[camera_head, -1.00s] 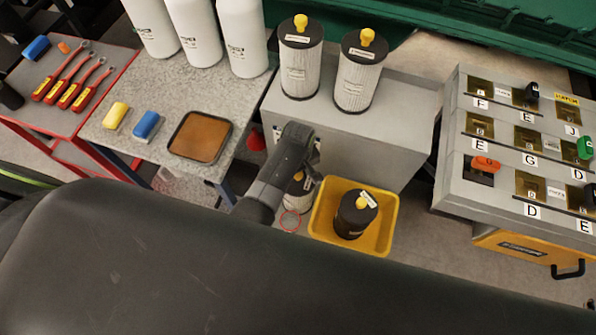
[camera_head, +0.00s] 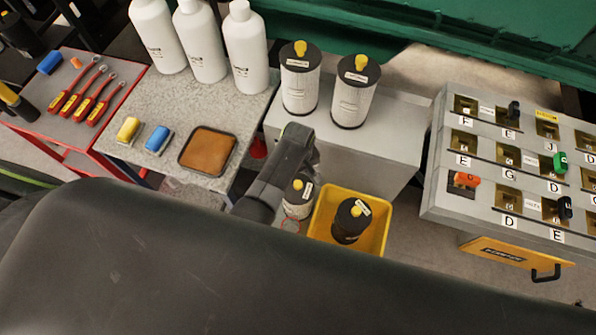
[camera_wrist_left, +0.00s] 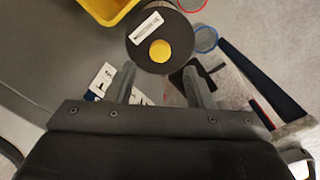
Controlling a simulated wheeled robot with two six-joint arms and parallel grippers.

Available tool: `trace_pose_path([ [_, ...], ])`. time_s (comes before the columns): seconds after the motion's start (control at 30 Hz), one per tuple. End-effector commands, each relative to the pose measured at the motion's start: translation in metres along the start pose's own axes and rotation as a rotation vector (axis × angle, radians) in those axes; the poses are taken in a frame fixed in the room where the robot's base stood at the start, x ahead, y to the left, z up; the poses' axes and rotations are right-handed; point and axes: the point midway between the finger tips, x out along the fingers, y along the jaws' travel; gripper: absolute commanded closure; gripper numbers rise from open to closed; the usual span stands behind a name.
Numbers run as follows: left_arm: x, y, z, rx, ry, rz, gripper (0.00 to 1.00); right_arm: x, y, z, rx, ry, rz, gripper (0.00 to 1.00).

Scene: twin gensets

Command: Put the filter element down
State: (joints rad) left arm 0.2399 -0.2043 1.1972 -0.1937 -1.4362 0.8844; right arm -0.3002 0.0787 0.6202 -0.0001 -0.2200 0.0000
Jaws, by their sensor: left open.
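A filter element (camera_head: 298,198) with a pale pleated side and black top stands on the floor beside the yellow bin, partly hidden by my left arm. In the left wrist view, its black cap and yellow knob (camera_wrist_left: 160,50) lie just beyond the fingertips. My left gripper (camera_head: 312,160) is open and empty; in its wrist view the two fingers (camera_wrist_left: 159,80) are spread apart, with the cap not between them. A dark filter (camera_head: 349,224) with a yellow knob sits in the yellow bin (camera_head: 318,226). My right gripper is out of view.
Two pleated filters (camera_head: 300,85) (camera_head: 353,98) stand on a grey cabinet (camera_head: 395,132). A speckled table (camera_head: 160,105) holds white bottles (camera_head: 245,50), sponges and a brown tray (camera_head: 207,152). A lettered panel (camera_head: 437,195) stands at the right.

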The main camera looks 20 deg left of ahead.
Motion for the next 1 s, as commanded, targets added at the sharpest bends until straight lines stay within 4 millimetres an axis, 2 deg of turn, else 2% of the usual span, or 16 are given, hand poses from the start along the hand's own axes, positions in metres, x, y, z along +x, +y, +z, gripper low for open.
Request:
trace_pose_path([
  [0.03, -0.013, 0.0, 0.0, 0.0, 0.0, 0.0, 0.52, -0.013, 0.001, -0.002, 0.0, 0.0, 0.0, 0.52],
  [0.33, -0.044, 0.0, 0.0, 0.0, 0.0, 0.0, 0.52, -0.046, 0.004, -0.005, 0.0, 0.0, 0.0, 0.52],
  [0.5, -0.051, 0.0, 0.0, 0.0, 0.0, -0.001, 0.52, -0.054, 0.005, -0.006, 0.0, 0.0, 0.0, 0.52],
  [0.73, -0.05, 0.0, 0.0, 0.0, 0.0, 0.0, 0.52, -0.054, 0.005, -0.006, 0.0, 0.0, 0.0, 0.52],
  [0.87, -0.039, -0.008, 0.002, 0.019, 0.0, -0.002, 0.52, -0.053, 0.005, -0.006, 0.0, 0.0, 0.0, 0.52],
  [0.97, -0.007, -0.034, 0.008, 0.076, 0.001, -0.003, 0.52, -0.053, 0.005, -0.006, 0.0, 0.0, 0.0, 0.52],
  [1.0, 0.011, -0.05, 0.012, 0.111, 0.003, -0.001, 0.52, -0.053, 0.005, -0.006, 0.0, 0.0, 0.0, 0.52],
])
